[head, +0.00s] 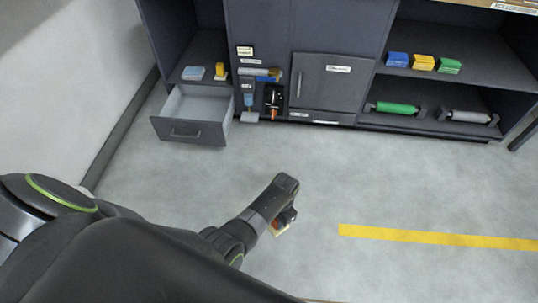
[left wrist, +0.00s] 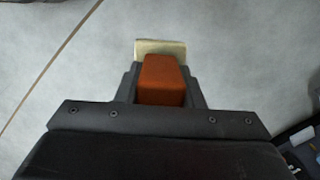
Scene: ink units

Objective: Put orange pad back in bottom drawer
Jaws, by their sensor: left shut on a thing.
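The orange pad (left wrist: 162,78) has an orange block-shaped top and a cream layer at its far end. My left gripper (left wrist: 160,85) is shut on it, with a dark finger on each side. In the head view, my left gripper (head: 284,217) is out over the floor, and only a small bit of the pad (head: 281,230) shows below it. The bottom drawer (head: 190,131) is pulled open at the left of the dark cabinet, up and left of the gripper. Its visible inside looks empty. My right gripper is not in view.
A blue pad (head: 193,73) and a yellow pad (head: 220,71) lie on the shelf above the drawer. Tools hang beside it. Blue, yellow and green blocks and two rollers (head: 397,108) sit on the right shelves. The floor between gripper and cabinet is clear.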

